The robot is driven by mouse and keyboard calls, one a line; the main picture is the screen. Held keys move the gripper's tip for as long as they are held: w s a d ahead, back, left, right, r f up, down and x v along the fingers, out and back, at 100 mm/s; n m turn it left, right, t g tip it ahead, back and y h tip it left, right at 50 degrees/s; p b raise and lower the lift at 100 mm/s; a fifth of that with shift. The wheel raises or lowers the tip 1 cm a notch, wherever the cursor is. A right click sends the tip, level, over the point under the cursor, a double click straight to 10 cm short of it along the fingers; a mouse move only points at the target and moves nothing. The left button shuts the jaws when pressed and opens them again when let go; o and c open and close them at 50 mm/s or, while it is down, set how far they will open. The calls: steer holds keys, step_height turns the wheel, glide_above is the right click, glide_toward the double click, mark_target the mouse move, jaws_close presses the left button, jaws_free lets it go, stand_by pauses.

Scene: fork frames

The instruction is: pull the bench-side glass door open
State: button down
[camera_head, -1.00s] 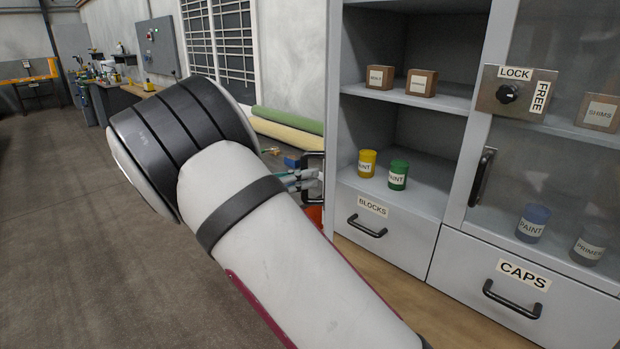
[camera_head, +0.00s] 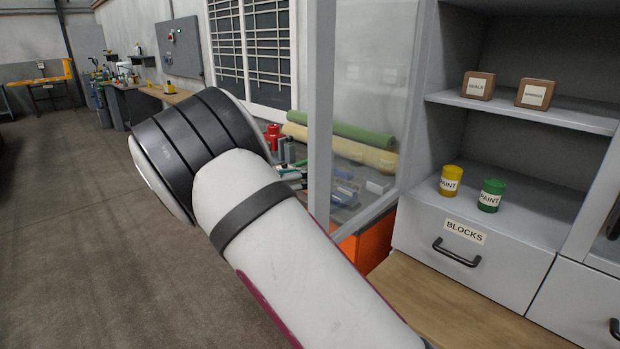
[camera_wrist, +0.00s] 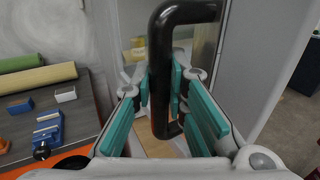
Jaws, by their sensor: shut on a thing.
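The bench-side glass door (camera_head: 320,90) stands swung out from the left of the cabinet in the head view. Its grey frame surrounds a clear pane (camera_head: 375,70). In the wrist view, the black bar handle (camera_wrist: 161,60) stands upright between the teal finger pads of my gripper (camera_wrist: 166,90), which is shut on it. The grey door frame (camera_wrist: 262,60) shows to the right of the handle. In the head view, my arm hides most of the gripper and the handle.
The open bay holds small boxes (camera_head: 479,85) and yellow (camera_head: 451,181) and green (camera_head: 491,195) paint cans above the BLOCKS drawer (camera_head: 480,235). Beyond the glass are a bench with tools and green (camera_head: 345,131) and cream rolls. Floor (camera_head: 110,240) is clear to the left.

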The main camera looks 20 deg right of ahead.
steer(key=shift+w+a, duration=0.15)
steer(key=shift+w, duration=0.2)
steer(key=c, duration=1.6)
jaws_free()
steer(key=shift+o, duration=0.2)
steer(key=a, duration=1.2)
steer(key=shift+w, duration=0.25)
